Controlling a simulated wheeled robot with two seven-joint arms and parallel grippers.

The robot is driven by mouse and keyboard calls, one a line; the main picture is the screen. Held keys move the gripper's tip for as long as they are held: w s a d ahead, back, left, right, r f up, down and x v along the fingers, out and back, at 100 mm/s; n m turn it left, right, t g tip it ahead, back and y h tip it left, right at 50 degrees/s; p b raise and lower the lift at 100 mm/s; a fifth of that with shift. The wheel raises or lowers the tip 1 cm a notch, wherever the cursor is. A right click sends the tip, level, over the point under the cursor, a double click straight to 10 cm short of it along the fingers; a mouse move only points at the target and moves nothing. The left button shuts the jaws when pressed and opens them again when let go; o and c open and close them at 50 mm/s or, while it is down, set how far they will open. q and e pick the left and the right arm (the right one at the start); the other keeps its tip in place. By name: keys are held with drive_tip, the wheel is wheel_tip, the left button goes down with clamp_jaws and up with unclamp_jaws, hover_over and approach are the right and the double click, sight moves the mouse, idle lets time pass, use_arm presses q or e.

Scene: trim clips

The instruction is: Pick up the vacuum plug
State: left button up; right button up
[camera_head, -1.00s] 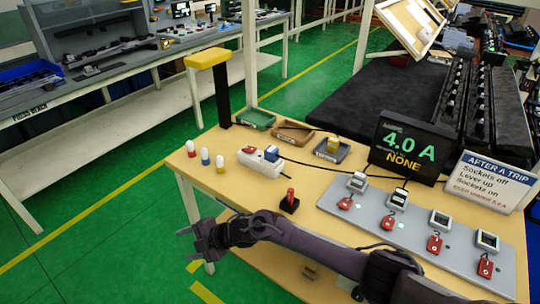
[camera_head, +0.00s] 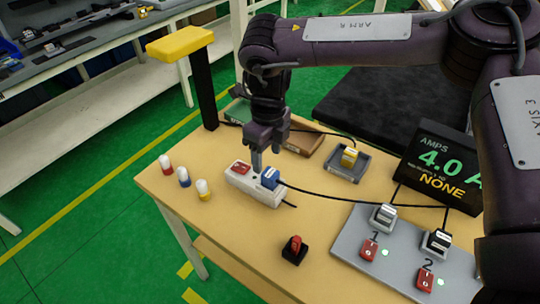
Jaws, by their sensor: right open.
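My right gripper (camera_head: 264,158) points down, open and empty, just above the white socket strip (camera_head: 240,181). A blue plug (camera_head: 270,178) with a dark cable sits at the right end of the strip, close beside the fingertips. A yellow plug (camera_head: 349,157) stands in a grey tray (camera_head: 362,171) further back, with a dark cable behind it. No readable label shows which plug is the vacuum's. My left gripper is not in view.
A grey socket panel (camera_head: 352,238) and a display reading 4.0 A (camera_head: 436,172) are at right. A yellow-topped post (camera_head: 180,43) rises behind left.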

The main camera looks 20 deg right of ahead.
sight(271, 172)
drive_tip(key=shift+s+d+f+p, duration=0.25)
drive_tip(key=shift+s+f+p, duration=0.35)
drive_tip(key=shift+f, duration=0.3)
wheel_tip(271, 172, down, 3)
drive_tip(key=shift+r+p, duration=0.2)
drive_tip(key=shift+p, duration=0.5)
drive_tip(key=shift+w+f, duration=0.2)
drive_tip(key=shift+f, duration=1.05)
drive_tip(key=c, duration=1.1)
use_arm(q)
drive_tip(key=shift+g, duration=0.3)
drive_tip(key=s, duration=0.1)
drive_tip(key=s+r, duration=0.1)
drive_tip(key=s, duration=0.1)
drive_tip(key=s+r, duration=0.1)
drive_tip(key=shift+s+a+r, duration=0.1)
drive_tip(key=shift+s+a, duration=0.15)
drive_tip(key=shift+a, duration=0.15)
use_arm(e)
drive_tip(key=shift+r, duration=0.1)
